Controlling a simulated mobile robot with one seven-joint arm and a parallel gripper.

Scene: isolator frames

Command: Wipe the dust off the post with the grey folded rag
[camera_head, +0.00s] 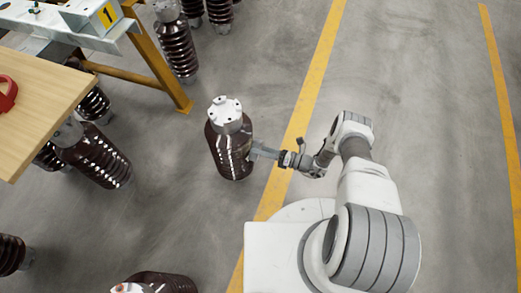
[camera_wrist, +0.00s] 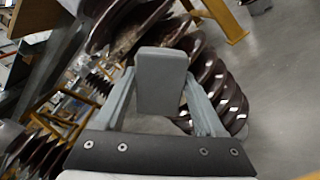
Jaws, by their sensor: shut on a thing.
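The post (camera_head: 228,148) is a dark brown, glossy ribbed insulator with a pale metal cap, standing on the floor left of my arm. In the wrist view its brown ribs (camera_wrist: 222,85) fill the space behind the gripper. A dull tan patch, perhaps dust, shows on the brown ribs at the upper left there. My gripper (camera_head: 258,151) is at the post's right side. It is shut on the grey folded rag (camera_wrist: 160,78), which stands between the two fingers in front of the ribs. I cannot tell whether the rag touches the post.
A wooden table (camera_head: 45,95) bearing a red object (camera_head: 7,92) is at the left. A yellow-legged frame (camera_head: 160,62) stands behind. Several other brown insulators (camera_head: 100,158) stand or lean around, one at the bottom edge (camera_head: 160,283). The floor right of the yellow line is clear.

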